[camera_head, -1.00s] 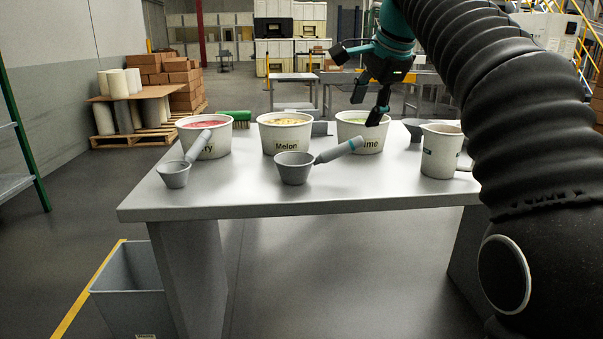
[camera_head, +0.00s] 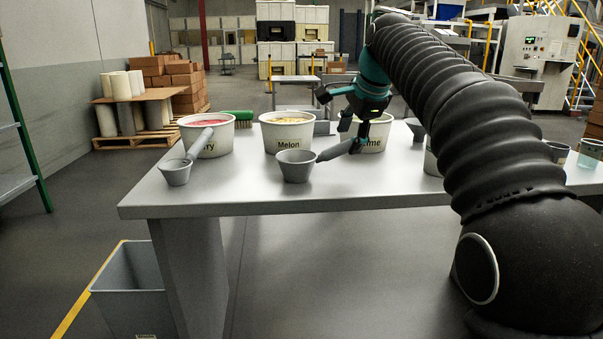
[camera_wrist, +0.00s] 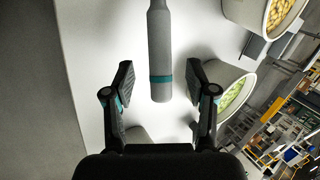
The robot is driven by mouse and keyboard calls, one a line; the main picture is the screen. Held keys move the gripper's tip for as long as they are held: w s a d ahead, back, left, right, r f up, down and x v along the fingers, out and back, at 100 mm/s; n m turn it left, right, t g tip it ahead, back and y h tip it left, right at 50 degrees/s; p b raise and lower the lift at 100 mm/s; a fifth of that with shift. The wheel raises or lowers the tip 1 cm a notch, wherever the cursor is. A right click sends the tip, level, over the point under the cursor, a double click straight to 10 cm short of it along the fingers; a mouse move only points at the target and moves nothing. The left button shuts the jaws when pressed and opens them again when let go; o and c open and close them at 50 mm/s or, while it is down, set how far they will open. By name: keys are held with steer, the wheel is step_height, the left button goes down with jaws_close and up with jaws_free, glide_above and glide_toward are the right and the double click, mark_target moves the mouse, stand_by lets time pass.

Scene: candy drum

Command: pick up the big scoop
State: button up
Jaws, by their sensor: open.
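The big scoop (camera_head: 295,167) stands on the table in front of the Melon tub, a grey cup with a thick handle reaching up to the right. In the wrist view its grey handle (camera_wrist: 159,45) with a teal band runs down the middle. My gripper (camera_head: 351,136) is open, at the handle's end in the head view. In the wrist view my gripper's fingers (camera_wrist: 160,82) stand on either side of the handle, with a gap on both sides. The scoop's cup is outside the wrist view. A smaller scoop (camera_head: 175,173) stands to the left.
The Melon tub (camera_head: 287,138) stands behind the big scoop, and the lime tub (camera_head: 376,140) is close behind my gripper. A red-filled tub (camera_head: 207,142) and a green brush (camera_head: 238,117) are at the left. The table's front (camera_head: 250,200) is bare. A grey bin (camera_head: 130,290) stands on the floor.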

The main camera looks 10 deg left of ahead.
mark_target(347, 142)
steer(key=x, duration=0.4)
steer(key=shift+b, duration=0.3)
jaws_close()
